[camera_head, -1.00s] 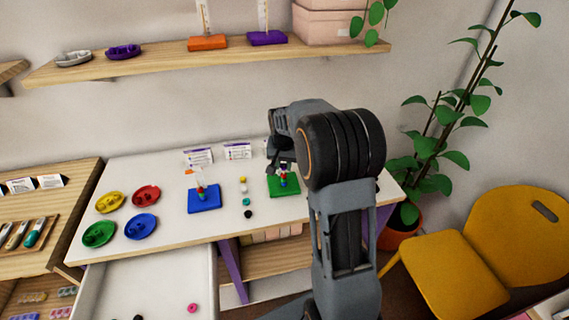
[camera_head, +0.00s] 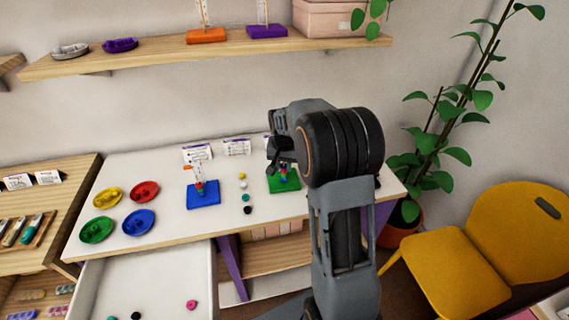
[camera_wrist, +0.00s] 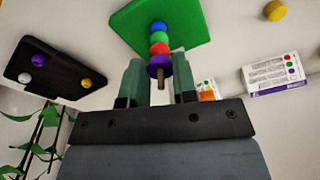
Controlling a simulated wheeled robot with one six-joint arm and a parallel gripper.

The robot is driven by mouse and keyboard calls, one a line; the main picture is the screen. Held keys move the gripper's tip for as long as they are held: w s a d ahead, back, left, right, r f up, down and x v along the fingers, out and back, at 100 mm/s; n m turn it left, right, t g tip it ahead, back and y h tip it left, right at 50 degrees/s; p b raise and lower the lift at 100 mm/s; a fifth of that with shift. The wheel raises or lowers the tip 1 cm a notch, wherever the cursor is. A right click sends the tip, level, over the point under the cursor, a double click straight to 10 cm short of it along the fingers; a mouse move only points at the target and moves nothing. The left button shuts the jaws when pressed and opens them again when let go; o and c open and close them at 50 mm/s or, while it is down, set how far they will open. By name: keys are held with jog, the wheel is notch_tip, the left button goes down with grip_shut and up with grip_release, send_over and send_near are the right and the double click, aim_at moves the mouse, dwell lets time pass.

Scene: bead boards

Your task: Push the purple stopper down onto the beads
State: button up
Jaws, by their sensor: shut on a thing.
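The green board (camera_wrist: 165,22) carries an upright rod (camera_wrist: 161,82) with blue (camera_wrist: 158,28), green (camera_wrist: 158,38) and red (camera_wrist: 160,48) beads in order from the board. The purple stopper (camera_wrist: 159,68) is on the rod beyond the red bead and looks close against it; I cannot tell whether they touch. My gripper (camera_wrist: 157,61) is shut on the stopper, one finger on each side. In the head view the green board (camera_head: 285,184) stands at the table's right, with my gripper (camera_head: 283,165) over it and partly hidden by my arm.
A blue board (camera_head: 203,195) with a beaded rod stands to the left. Loose beads (camera_head: 246,197) lie between the boards. Coloured dishes (camera_head: 96,231) are at the table's left. A dark tray (camera_wrist: 40,78) with a few beads and a printed card (camera_wrist: 268,81) show in the wrist view.

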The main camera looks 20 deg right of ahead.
jog(key=o, duration=1)
jog(key=shift+c, duration=0.2)
notch_tip(320, 180, up, 14)
jog(key=s, duration=0.1)
jog(key=shift+s+a, duration=0.25)
jog(key=shift+a, duration=0.1)
jog(key=shift+f, duration=0.1)
